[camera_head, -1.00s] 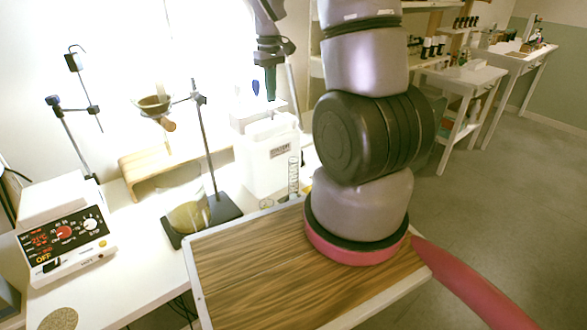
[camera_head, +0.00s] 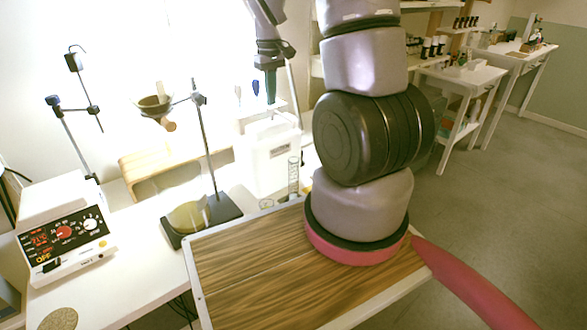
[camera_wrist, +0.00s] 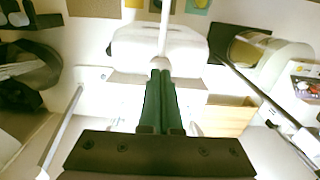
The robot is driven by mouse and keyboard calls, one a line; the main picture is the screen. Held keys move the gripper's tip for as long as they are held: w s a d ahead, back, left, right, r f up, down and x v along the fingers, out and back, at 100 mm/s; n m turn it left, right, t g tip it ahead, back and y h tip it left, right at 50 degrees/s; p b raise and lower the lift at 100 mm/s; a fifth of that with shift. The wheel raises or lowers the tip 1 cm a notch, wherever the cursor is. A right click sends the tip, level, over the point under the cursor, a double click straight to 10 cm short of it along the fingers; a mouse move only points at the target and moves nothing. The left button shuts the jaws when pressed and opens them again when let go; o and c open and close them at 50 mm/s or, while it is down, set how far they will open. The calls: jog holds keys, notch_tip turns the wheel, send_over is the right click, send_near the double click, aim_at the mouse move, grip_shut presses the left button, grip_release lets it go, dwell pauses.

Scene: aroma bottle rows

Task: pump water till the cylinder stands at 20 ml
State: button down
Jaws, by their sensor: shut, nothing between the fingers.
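The white water container (camera_head: 268,160) with a small label stands on the bench behind the wooden board. A clear, slim graduated cylinder (camera_head: 293,178) stands upright at its front right; its water level is too small to read. My gripper (camera_head: 270,98) points down above the container, its dark green fingers shut together and empty. In the wrist view, the shut fingertips (camera_wrist: 160,70) overlap the near side of a white body (camera_wrist: 150,42) with a pale upright rod (camera_wrist: 165,22). I cannot tell whether they touch it. The pump head is washed out in the head view.
A stand holding a funnel (camera_head: 152,104) and a flask (camera_head: 188,216) stand left of the container. A control box (camera_head: 62,238) sits at far left. The wooden board (camera_head: 250,275) in front is bare except beneath my arm. Side tables (camera_head: 455,78) stand at right.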

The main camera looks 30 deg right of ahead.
jog(key=shift+f, duration=0.8)
jog(key=shift+r, duration=1.3)
notch_tip(320, 180, up, 6)
dwell(0.4)
dwell(0.4)
